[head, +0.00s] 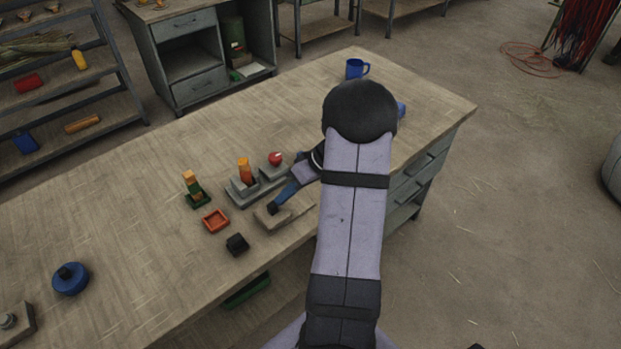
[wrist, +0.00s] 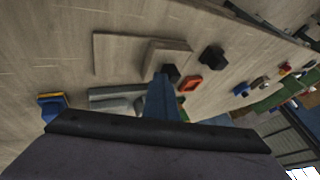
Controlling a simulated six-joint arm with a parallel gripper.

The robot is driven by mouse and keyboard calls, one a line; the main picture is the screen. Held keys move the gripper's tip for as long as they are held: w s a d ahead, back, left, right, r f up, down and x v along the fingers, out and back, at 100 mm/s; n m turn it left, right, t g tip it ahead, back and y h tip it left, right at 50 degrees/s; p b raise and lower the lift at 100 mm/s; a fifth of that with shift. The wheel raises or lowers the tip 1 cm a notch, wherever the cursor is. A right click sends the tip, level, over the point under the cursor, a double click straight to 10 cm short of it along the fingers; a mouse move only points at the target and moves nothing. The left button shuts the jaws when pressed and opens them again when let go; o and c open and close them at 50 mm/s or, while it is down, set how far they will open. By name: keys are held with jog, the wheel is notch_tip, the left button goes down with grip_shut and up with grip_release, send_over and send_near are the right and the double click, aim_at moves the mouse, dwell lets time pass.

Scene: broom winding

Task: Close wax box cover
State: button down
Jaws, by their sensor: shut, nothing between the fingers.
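A pale wooden piece (head: 290,213), perhaps the wax box, lies near the front edge of the bench. In the wrist view it shows as a flat wooden panel (wrist: 115,52) beside a raised wooden part. I cannot tell which part is the cover or how far it is closed. My gripper (head: 274,208) is shut and empty, its dark tips at or just above the wooden piece; I cannot tell if they touch. In the wrist view my gripper (wrist: 170,73) points at the raised part's near edge and hides some of it.
A red tray (head: 215,221) and a black cube (head: 237,244) sit close by, left of the gripper. A blue mug (head: 355,69) is at the far end. The bench's left middle is mostly clear.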

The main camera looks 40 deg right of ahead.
jog(key=shift+d+f, duration=0.1)
jog(key=shift+d, duration=0.1)
jog(key=d, duration=0.4)
jog(key=shift+s+b, duration=0.1)
jog(key=shift+b, duration=0.3)
jog(key=b+v, duration=0.1)
jog(key=v, duration=0.9)
jog(key=shift+a+b, duration=0.2)
jog(key=shift+b, duration=0.15)
